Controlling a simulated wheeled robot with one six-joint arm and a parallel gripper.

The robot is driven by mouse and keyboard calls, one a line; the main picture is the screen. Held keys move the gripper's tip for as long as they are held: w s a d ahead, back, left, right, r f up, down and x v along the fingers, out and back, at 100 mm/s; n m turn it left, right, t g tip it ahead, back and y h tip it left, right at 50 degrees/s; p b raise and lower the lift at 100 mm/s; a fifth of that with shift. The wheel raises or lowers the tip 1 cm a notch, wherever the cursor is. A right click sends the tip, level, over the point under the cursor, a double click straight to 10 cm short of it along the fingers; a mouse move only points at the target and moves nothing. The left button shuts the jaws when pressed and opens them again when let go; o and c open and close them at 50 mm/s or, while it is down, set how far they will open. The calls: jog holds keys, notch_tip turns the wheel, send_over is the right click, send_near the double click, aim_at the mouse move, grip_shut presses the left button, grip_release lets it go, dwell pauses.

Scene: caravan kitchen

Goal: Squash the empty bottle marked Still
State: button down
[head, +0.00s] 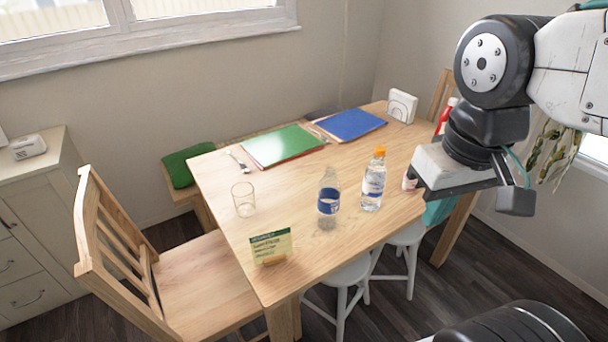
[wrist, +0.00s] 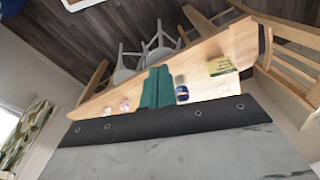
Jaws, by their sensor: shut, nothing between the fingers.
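Two clear plastic bottles stand upright on the wooden table. The nearer one, a capless bottle (head: 328,199) with a dark blue label, looks empty. The other, an orange-capped bottle (head: 374,181), stands just right of it and seems to hold water. The label lettering is too small to read. In the wrist view, a blue-labelled bottle (wrist: 182,94) shows just right of the fingers.
The table (head: 290,258) also bears a glass (head: 244,199), a small card sign (head: 271,247), a green folder (head: 283,146), a blue folder (head: 350,124) and a napkin holder (head: 402,106). A wooden chair (head: 200,275) and white stools (head: 345,275) stand around it.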

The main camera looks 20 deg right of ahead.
jog(key=n, duration=0.3)
send_over(332, 170)
jog(key=f, duration=0.3)
jog(key=s+f, duration=0.1)
jog(key=f, duration=0.1)
jog(key=shift+d, duration=0.15)
jog(key=shift+w+f, duration=0.2)
jog(key=shift+f, duration=1.55)
jog(key=shift+w+f, duration=0.2)
jog(key=shift+f, duration=1.5)
jog(key=shift+f, duration=0.1)
